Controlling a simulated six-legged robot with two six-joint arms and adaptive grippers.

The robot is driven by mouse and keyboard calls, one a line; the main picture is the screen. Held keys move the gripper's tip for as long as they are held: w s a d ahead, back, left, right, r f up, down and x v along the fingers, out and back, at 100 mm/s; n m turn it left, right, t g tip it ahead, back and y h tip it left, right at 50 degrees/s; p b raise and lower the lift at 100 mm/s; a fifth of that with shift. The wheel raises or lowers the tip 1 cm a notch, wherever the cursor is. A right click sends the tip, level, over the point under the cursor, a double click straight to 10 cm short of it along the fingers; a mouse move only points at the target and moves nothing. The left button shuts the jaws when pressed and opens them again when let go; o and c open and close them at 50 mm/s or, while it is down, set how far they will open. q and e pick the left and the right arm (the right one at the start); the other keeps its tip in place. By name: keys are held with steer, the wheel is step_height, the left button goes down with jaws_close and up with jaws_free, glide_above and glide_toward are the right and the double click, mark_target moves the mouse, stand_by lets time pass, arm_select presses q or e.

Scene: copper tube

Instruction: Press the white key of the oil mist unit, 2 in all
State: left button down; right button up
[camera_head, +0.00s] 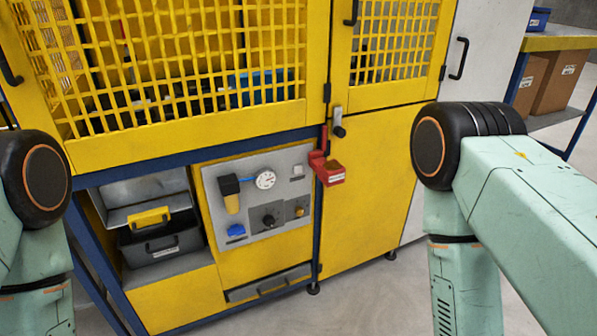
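A grey panel (276,158) is set in the yellow machine front, low in the middle of the view. No gripper is near the panel. Links of my arms show at the left and right edges, but both grippers are out of view.
A red lock-like part (328,170) hangs right of the panel's upper edge. Yellow mesh doors (190,60) rise above. The floor in front is clear. Cardboard boxes (560,82) stand on a far-right shelf.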

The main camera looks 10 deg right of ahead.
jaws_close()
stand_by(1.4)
